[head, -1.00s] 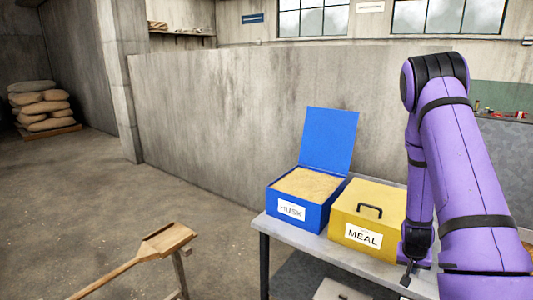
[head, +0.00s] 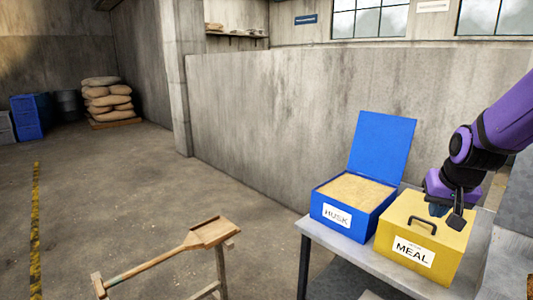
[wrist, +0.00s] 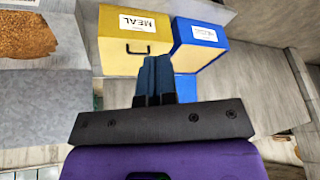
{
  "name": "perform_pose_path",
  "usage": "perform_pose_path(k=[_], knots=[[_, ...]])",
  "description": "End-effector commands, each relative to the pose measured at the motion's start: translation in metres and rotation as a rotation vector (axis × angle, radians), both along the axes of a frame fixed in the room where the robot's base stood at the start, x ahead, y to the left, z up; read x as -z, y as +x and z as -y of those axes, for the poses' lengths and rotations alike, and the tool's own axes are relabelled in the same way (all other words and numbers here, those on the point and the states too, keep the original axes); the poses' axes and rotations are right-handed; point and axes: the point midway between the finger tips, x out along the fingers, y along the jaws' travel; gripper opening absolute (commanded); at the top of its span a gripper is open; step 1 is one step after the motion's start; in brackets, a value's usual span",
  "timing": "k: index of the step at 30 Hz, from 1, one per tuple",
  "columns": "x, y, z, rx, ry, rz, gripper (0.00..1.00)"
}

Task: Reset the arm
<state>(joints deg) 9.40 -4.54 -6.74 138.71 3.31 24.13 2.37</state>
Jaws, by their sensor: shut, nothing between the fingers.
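My gripper (head: 438,210) shows at the right of the head view, in front of or above the yellow MEAL box (head: 436,267); the exact gap cannot be told. In the wrist view my gripper's blue fingers (wrist: 154,62) are together with nothing between them. The yellow box (wrist: 114,57) has its lid shut, with a dark handle on top. The blue HUSK box (head: 342,232) stands to its left, lid raised, full of pale grain. A blue box also shows in the wrist view (wrist: 197,57).
Both boxes stand on a grey table (head: 370,254) at the right. A wooden scoop or paddle (head: 212,233) rests on a wooden stand at lower centre. Sacks (head: 107,97) are stacked at the back left. A concrete wall (head: 270,120) rises behind. The floor at left is open.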

Motion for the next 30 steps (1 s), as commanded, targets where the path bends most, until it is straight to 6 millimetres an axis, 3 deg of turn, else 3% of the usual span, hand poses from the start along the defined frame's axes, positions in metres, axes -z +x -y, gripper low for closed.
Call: perform_pose_path(k=[6, 15, 24, 30], knots=[[-0.05, -0.039, -0.039, -0.104, -0.004, 0.03, 0.0], [-0.097, -0.107, -0.081, -0.24, -0.031, 0.058, 0.0], [-0.119, -0.168, -0.104, -0.337, -0.069, 0.075, 0.0], [-0.121, -0.182, -0.108, -0.356, -0.078, 0.075, 0.0]])
